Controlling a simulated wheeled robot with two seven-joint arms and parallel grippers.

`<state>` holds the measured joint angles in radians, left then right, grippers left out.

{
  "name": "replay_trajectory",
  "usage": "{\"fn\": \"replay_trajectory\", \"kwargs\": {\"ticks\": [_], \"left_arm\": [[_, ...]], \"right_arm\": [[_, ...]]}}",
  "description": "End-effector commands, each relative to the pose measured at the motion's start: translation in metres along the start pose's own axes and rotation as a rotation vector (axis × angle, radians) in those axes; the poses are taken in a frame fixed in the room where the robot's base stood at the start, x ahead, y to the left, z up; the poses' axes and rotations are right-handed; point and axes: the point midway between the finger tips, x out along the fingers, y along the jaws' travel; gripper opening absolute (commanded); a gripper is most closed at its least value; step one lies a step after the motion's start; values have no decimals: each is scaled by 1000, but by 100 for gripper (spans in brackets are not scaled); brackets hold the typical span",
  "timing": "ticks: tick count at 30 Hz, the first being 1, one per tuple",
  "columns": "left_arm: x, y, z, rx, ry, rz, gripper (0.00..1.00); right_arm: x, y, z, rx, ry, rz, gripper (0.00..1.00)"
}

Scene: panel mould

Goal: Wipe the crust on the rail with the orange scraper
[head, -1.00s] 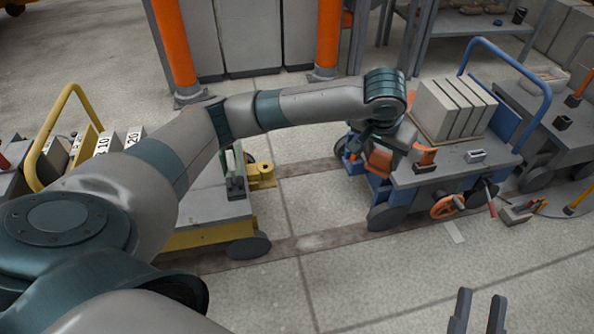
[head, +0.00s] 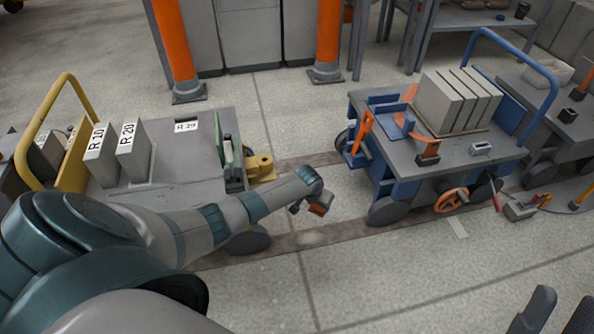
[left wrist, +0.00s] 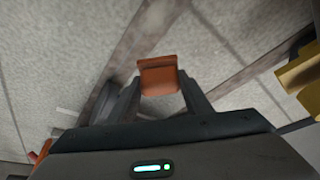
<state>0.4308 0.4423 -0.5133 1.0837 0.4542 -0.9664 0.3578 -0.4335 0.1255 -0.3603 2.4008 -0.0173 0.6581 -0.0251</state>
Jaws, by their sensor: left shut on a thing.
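My left gripper (head: 308,204) is shut on the orange scraper (head: 320,205), a small orange-brown block. It holds it in the air between the two carts. In the left wrist view the scraper (left wrist: 158,76) sits between the two fingertips, its flat face showing. The near rail (head: 375,225) is a brown strip along the floor. A pale patch that looks like the crust (head: 312,238) lies on it, just below the scraper in the head view; the two appear apart. My right gripper (head: 558,318) is at the bottom right edge, partly cut off, its fingers apart and empty.
A yellow-handled cart (head: 185,165) with labelled blocks stands left, its yellow coupling (head: 260,166) close to my left arm. A blue cart (head: 450,155) with grey panels and an orange handwheel (head: 450,200) stands right. Floor between and in front is free.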

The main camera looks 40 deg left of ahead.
Motion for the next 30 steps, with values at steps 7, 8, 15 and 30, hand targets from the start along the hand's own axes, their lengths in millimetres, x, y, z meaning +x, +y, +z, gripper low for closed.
{"fn": "replay_trajectory", "kwargs": {"ticks": [7,8,15,30], "left_arm": [[49,-36,74,4,-3,4,27],[52,-39,78,5,-1,4,27],[61,-48,96,12,2,6,27],[67,-48,98,11,2,6,27]], "right_arm": [[2,2,-11,-9,74,-4,31],[2,2,-12,-9,80,-4,31],[3,3,-16,-11,98,-5,31],[3,6,-21,-18,145,-8,31]]}}
